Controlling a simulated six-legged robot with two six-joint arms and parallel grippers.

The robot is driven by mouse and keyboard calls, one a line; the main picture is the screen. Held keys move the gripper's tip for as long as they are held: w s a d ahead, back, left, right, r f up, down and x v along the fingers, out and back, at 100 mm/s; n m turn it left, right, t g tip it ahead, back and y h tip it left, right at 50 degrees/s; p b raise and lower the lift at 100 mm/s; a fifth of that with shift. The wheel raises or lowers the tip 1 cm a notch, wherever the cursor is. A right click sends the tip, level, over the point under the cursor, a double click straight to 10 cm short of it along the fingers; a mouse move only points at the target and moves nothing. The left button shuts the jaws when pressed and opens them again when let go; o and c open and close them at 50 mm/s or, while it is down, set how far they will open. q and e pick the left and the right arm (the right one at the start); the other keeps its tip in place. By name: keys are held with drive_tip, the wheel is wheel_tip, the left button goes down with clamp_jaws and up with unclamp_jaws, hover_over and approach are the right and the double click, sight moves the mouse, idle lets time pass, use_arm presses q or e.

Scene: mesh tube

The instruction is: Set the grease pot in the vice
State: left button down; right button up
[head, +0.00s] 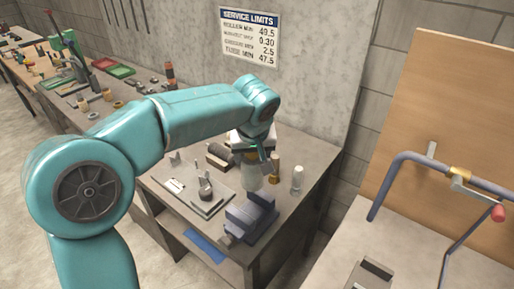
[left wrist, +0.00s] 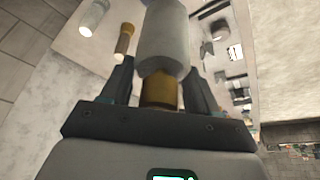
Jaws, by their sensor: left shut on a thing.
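The grease pot (head: 250,179) looks like a pale grey cylinder with a brass-coloured end. My left gripper (head: 252,158) is shut on it and points down over the bench. In the left wrist view the pot (left wrist: 164,42) sits between the two fingers (left wrist: 160,92), its brass end nearest the palm. The blue-grey vice (head: 248,219) stands near the bench's front edge. In the head view the pot shows just above and behind the vice; I cannot tell the gap between them. My right gripper is not in view.
A brass-coloured cylinder (head: 275,168) and a pale cylinder (head: 297,180) stand right of the pot. A blue tubular frame (head: 440,165) stands at the right. The bench's right rear corner is clear.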

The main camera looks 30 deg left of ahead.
sight(251, 174)
use_arm(q)
drive_tip(key=shift+w+a, duration=0.1)
drive_tip(key=shift+a, duration=0.2)
drive_tip(key=shift+s+d, duration=0.25)
drive_tip(key=shift+s, duration=0.2)
drive_tip(key=shift+d+f+b, duration=0.15)
drive_tip(key=shift+f+b, duration=0.1)
drive_tip(key=shift+b, duration=0.2)
drive_tip(key=f+b, duration=0.1)
drive_tip(key=f, duration=0.1)
drive_tip(key=f+b, duration=0.1)
drive_tip(key=shift+a+f+b, duration=0.2)
drive_tip(key=shift+f+b, duration=0.1)
drive_tip(key=shift+f, duration=0.05)
drive_tip(key=shift+s+d+f+b, duration=0.1)
drive_tip(key=shift+s+f+b, duration=0.05)
drive_tip(key=shift+f+b, duration=0.5)
drive_tip(key=shift+f, duration=0.05)
drive_tip(key=shift+w+f, duration=0.25)
drive_tip(key=shift+w, duration=0.1)
drive_tip(key=shift+s+r, duration=0.2)
drive_tip(key=shift+w+f, duration=0.15)
drive_tip(key=shift+s+b, duration=0.2)
drive_tip(key=shift+b, duration=0.1)
drive_tip(key=shift+w, duration=0.1)
drive_tip(key=shift+w, duration=0.1)
